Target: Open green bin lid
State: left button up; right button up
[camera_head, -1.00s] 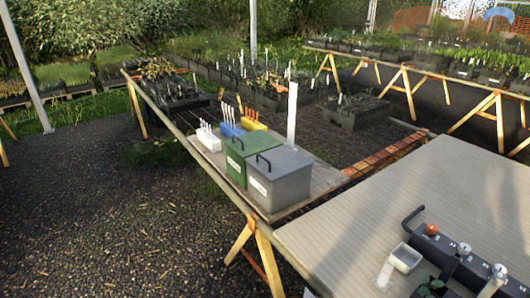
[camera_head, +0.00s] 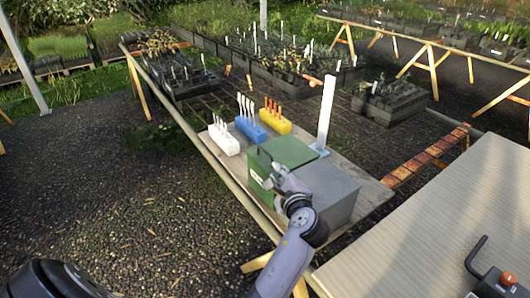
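The green bin (camera_head: 288,151) stands on the slatted bench, its lid lying flat and shut. A dark handle (camera_head: 263,158) shows at its left front edge, with a pale label on the front below. My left gripper (camera_head: 276,176) is at the front of the green bin, close to the handle. I cannot tell whether it touches the handle or whether its fingers are open or shut. My wrist hides part of the bin's front.
A grey bin (camera_head: 328,187) adjoins the green one, partly behind my wrist. A corrugated table (camera_head: 430,230) is at right.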

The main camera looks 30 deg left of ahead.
aim_at(265, 152)
pick_arm(q)
jog(key=b+x, duration=0.3)
jog(key=x, duration=0.2)
jog(key=b+x, duration=0.3)
jog(key=x, duration=0.2)
jog(key=b+x, duration=0.3)
jog(key=x, duration=0.2)
jog(key=shift+w+a+f, duration=0.1)
jog(key=shift+f, duration=0.25)
jog(key=shift+w+a+b, duration=0.3)
jog(key=shift+w+a, duration=0.05)
jog(key=shift+a, duration=0.05)
jog(key=shift+w+r, duration=0.1)
grip_shut()
